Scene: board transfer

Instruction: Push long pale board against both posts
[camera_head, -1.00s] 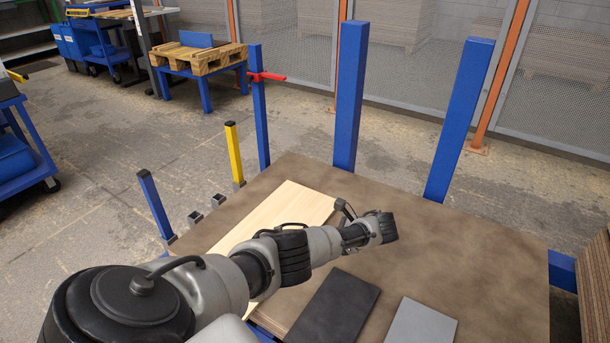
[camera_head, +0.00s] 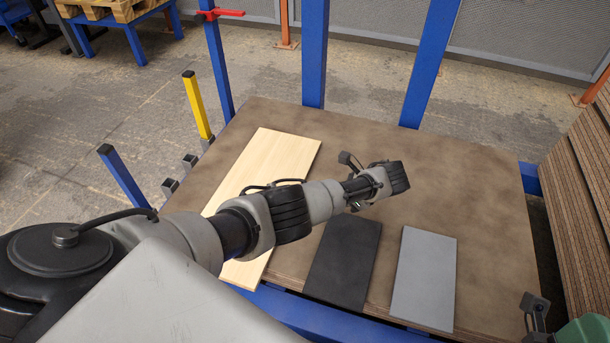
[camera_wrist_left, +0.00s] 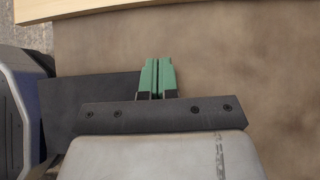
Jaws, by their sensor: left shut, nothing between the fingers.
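The long pale board (camera_head: 275,160) lies flat on the left part of the brown table, its middle covered by my left arm. A brown strip separates it from the table's left edge, where a yellow post (camera_head: 197,105) and a short blue post (camera_head: 122,175) stand. Two tall blue posts (camera_head: 312,50) (camera_head: 430,65) stand at the back edge, apart from the board. My left gripper (camera_wrist_left: 157,62) is shut and empty, its green fingers pointing at the pale board (camera_wrist_left: 100,10) with bare table between. The wrist hides its fingers in the head view.
A black board (camera_head: 343,262) and a grey board (camera_head: 425,280) lie right of the pale board on the brown table (camera_head: 480,190). A blue post with a red clamp (camera_head: 218,60) stands at the back left. Stacked brown sheets (camera_head: 580,210) stand right. The table's back right is clear.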

